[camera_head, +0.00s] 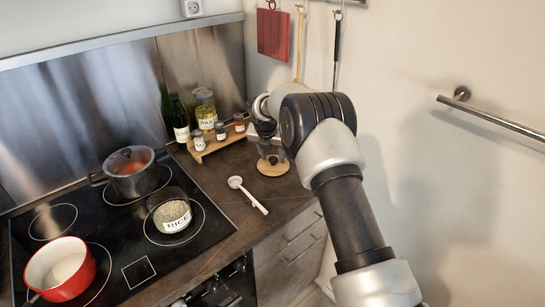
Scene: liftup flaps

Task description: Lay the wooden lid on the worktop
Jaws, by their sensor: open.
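The round wooden lid (273,169) is light brown and appears to lie flat on the dark worktop (225,170), near its back right part. My gripper (270,155) is open directly above the lid, pointing down. The fingers hide the back part of the lid, and I cannot tell whether they touch it. A glass jar of rice (172,216), labelled RICE, stands with no lid on the black cooktop (130,245).
A white spoon (247,194) lies left of the lid. A wooden rack (217,143) with small spice jars stands behind, near bottles. A steel pot (133,173) and a red pot (62,270) stand on the cooktop. A wall rail (490,117) is at the right.

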